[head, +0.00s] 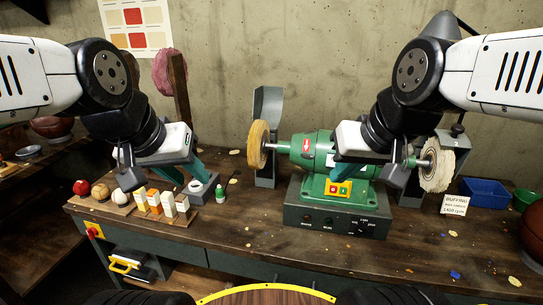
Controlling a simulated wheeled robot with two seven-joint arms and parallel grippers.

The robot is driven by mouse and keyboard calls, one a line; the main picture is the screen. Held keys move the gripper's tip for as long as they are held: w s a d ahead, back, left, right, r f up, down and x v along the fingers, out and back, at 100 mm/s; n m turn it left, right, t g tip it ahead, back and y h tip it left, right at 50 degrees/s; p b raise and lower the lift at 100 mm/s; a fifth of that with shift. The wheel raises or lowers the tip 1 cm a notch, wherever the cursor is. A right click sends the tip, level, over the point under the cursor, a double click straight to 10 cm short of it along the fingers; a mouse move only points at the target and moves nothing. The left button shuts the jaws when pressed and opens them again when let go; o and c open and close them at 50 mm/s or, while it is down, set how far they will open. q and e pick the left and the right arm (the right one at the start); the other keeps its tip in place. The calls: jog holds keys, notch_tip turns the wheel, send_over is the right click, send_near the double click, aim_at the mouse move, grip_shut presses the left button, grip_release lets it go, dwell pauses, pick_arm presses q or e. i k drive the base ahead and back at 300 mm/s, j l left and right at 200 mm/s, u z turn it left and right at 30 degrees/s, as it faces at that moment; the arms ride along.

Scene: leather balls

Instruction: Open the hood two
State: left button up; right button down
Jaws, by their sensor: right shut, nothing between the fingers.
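A green buffing machine (312,150) stands on the bench with a wheel at each end. A grey hood (267,106) stands upright behind the yellow wheel (258,146) on the left. At the right end, dark grey hood parts (452,134) with a small knob show by the white wheel (437,171); a grey piece (441,26) rises behind my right arm, which hides much of this area. My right gripper (337,183) is shut and empty in front of the machine body. My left gripper (197,180) is open and empty, left of the machine.
Balls and small colored blocks (153,200) stand on boards at the bench's left. A green bottle (220,194) is nearby. A blue bin (485,192), a sign card (454,205) and a brown ball (533,230) are at the right. The bench front is mostly clear.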

aim_at(456, 138)
jog(key=z, duration=1.4)
jog(key=i+l, duration=0.05)
